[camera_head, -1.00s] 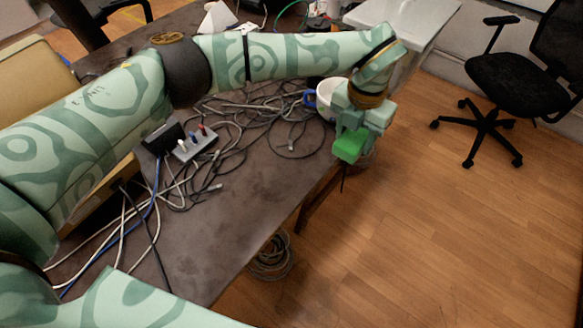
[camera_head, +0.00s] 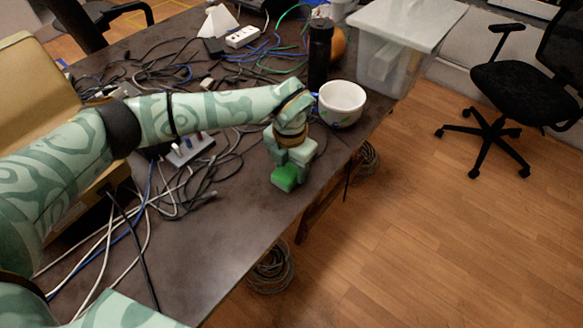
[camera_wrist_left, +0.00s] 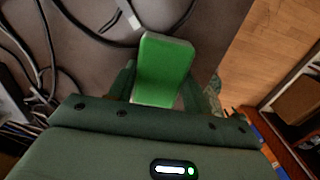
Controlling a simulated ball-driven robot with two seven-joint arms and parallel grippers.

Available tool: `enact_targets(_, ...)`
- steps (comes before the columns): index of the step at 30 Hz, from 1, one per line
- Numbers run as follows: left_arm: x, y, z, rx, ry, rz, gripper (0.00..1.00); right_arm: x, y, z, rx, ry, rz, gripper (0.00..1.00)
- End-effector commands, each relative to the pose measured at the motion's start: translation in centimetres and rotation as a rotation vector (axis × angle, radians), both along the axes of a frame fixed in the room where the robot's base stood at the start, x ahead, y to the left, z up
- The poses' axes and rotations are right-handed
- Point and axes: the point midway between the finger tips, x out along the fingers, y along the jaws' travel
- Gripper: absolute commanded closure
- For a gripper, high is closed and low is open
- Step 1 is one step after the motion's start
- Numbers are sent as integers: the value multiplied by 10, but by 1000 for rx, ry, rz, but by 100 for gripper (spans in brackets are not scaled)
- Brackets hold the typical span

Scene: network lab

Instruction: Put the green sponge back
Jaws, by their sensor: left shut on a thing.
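The green sponge (camera_head: 285,178) is between the fingers of my left gripper (camera_head: 290,165), which is shut on it. In the head view the gripper points down over the table near its right edge, and the sponge is at its tip. In the left wrist view the sponge (camera_wrist_left: 163,68) stands out between the two fingers, with the grey table top behind it. I cannot tell whether the sponge touches the table. My right gripper is not in view.
A white bowl (camera_head: 341,104) stands just behind and right of my gripper. A dark bottle (camera_head: 320,55) and a clear bin (camera_head: 390,62) are farther back. Cables and a power strip (camera_head: 191,148) lie to the left. The table (camera_head: 222,245) is bare toward the front.

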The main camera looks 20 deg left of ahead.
Motion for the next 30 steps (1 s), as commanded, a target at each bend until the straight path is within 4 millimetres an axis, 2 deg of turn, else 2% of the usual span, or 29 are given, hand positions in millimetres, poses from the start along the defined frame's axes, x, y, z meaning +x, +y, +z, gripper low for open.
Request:
enact_targets(1, 0, 0, -5, 1, -1, -3, 69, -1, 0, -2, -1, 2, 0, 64)
enact_targets(5, 0, 0, -3, 1, -3, -3, 69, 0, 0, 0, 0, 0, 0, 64)
enact_targets(6, 0, 0, -3, 2, -2, -3, 43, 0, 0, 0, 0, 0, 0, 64)
enact_targets(8, 0, 0, -3, 2, -2, -3, 29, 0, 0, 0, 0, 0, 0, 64)
enact_targets(20, 0, 0, 3, 1, -4, -3, 29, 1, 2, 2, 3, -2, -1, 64)
enact_targets(23, 1, 0, 19, 1, -9, -4, 29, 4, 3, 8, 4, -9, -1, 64)
enact_targets(30, 1, 0, 77, 1, -11, -3, 29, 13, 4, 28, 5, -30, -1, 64)
